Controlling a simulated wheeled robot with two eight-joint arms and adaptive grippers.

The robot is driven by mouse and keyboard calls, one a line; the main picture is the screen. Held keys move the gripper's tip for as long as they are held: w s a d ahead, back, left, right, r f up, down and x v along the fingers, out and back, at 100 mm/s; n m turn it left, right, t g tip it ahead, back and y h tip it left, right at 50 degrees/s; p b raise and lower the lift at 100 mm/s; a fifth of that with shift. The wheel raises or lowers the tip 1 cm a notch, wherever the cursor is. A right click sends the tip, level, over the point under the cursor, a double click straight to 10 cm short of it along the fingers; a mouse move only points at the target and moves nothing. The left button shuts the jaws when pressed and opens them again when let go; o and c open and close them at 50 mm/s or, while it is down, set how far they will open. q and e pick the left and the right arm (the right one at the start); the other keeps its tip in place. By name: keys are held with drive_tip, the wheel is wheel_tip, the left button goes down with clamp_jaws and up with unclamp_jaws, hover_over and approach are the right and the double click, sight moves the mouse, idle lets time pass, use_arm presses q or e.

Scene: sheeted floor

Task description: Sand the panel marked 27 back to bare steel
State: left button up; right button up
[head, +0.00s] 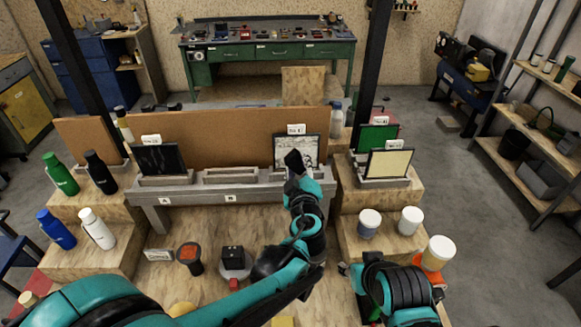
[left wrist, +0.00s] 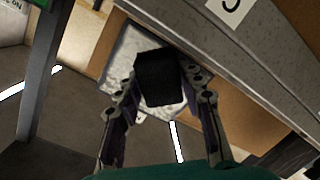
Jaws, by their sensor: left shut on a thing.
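My left gripper (head: 297,172) is shut on a black sanding block (head: 293,158) in front of the rack's right slot. The left wrist view shows the block (left wrist: 160,78) between the two fingers (left wrist: 162,90). Behind it stands a panel (head: 308,148) with a patchy grey-white face and dark border, also in the left wrist view (left wrist: 122,62). The block covers part of the panel. I cannot tell whether they touch. The number on its tag (head: 296,129) is too small to read. Only part of my right arm shows at bottom right; its gripper is not visible.
A black panel (head: 158,159) stands in the rack's left slot; the middle slot (head: 230,175) is empty. Green (head: 376,139) and cream (head: 389,163) panels stand at right. Bottles (head: 98,228) line the left steps, jars (head: 410,220) the right.

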sight(319, 145)
use_arm(q)
drive_tip(key=shift+d, duration=3)
drive_tip(key=shift+w+r+p, duration=0.2)
drive_tip(key=shift+r+p, duration=0.3)
drive_tip(key=shift+r, duration=0.6)
drive_tip(key=shift+a+f, duration=0.1)
drive_tip(key=shift+a, duration=5.85)
drive_tip(key=shift+w+a+r+p, duration=0.1)
drive_tip(key=shift+r+p, duration=0.85)
drive_tip(key=shift+r, duration=0.1)
drive_tip(key=shift+d+f, duration=0.1)
drive_tip(key=shift+d, duration=1.15)
drive_tip(key=shift+d+b, duration=0.7)
drive_tip(key=shift+d, duration=4.1)
